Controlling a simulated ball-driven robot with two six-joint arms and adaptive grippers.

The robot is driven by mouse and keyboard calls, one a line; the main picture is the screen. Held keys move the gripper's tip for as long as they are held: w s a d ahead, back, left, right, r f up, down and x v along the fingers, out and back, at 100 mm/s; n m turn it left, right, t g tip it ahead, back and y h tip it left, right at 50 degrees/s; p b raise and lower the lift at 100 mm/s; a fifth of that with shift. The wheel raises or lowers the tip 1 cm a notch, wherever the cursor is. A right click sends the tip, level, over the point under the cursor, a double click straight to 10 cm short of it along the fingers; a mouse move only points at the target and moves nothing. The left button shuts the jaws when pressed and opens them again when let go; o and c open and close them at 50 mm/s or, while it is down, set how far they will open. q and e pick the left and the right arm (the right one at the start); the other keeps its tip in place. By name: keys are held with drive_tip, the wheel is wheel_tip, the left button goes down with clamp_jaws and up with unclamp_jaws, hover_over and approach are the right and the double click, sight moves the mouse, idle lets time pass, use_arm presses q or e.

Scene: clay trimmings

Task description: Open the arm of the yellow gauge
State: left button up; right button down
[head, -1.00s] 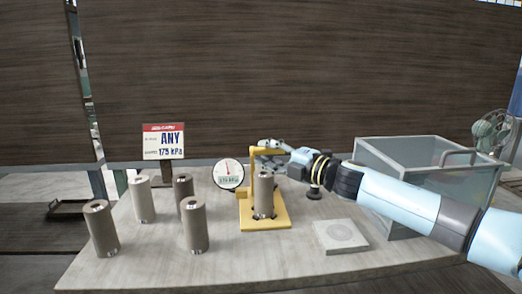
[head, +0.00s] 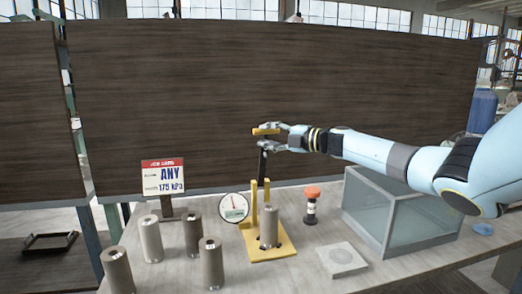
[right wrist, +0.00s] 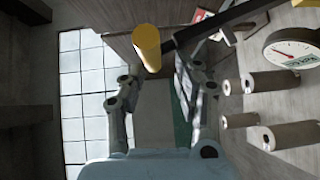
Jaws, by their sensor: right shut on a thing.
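The yellow gauge (head: 283,249) stands on the table with a grey clay cylinder (head: 269,228) upright on its base and a round white dial (head: 234,207) at its left. Its dark arm (head: 263,163) points almost straight up, clear of the cylinder, with a yellow handle (head: 266,131) at the top. My right gripper (head: 273,137) is shut on this handle, high above the gauge. In the right wrist view the handle (right wrist: 147,47) shows at the fingertips, the dark arm running off to the right. My left gripper is not in view.
Several grey cylinders (head: 117,270) stand left of the gauge, near a sign (head: 163,178) reading ANY, 175 kPa.

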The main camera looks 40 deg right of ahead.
drive_tip(key=c, duration=2)
unclamp_jaws()
drive_tip(key=shift+w+f, duration=0.1)
drive_tip(key=shift+w, duration=0.2)
drive_tip(key=shift+c, duration=0.2)
drive_tip(key=shift+o, duration=1.2)
drive_tip(key=shift+w+f, duration=0.15)
drive_tip(key=shift+f, duration=0.05)
drive_tip(key=shift+o, duration=1.1)
drive_tip(key=shift+d, duration=0.2)
drive_tip(key=o, duration=0.4)
drive_tip(key=shift+s, duration=0.2)
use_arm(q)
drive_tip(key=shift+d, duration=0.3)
use_arm(e)
drive_tip(key=shift+v, duration=5.9)
drive_tip(key=shift+a, duration=0.1)
